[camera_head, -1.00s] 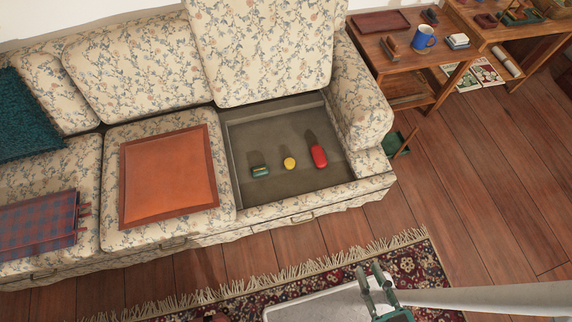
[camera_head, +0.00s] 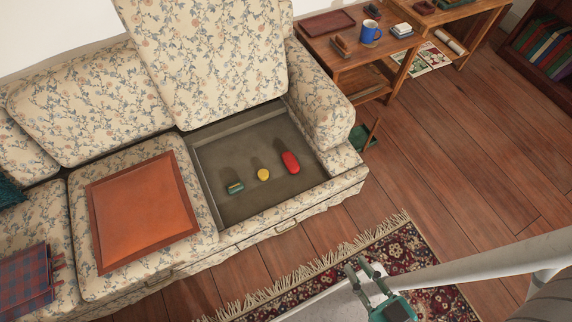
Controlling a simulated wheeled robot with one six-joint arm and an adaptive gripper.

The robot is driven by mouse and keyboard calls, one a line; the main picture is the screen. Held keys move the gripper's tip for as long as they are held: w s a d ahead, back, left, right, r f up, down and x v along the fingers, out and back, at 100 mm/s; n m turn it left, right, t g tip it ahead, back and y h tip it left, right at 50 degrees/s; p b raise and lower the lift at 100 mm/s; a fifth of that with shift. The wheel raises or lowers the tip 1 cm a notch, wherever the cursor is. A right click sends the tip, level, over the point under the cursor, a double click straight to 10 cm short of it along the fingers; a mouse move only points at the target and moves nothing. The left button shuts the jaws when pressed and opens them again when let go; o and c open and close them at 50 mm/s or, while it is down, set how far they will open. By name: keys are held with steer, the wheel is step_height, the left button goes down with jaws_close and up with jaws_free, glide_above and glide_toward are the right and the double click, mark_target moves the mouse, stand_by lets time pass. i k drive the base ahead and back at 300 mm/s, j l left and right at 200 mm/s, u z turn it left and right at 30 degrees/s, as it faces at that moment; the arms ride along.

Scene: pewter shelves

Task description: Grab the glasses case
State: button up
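A red, oblong, rounded object (camera_head: 290,162), which looks like the glasses case, lies in the open storage compartment (camera_head: 240,212) under the raised sofa seat. It is the rightmost of three items on the compartment floor. My gripper (camera_head: 361,268) is low in the picture, over the rug area in front of the sofa. Its two green-grey fingers stand apart with nothing seen held between them. It is well clear of the red object, outside the compartment.
A yellow round item (camera_head: 263,174) and a small teal striped item (camera_head: 235,188) lie left of the red object. The raised seat cushion (camera_head: 210,60) stands behind the compartment. An orange tray (camera_head: 142,210) sits on the left seat. Wooden floor (camera_head: 440,150) is clear at right.

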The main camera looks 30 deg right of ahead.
mark_target(291, 163)
steer(key=i+z, duration=0.2)
steer(key=i, duration=0.25)
steer(key=i+j+z, duration=0.15)
steer(key=i, duration=0.35)
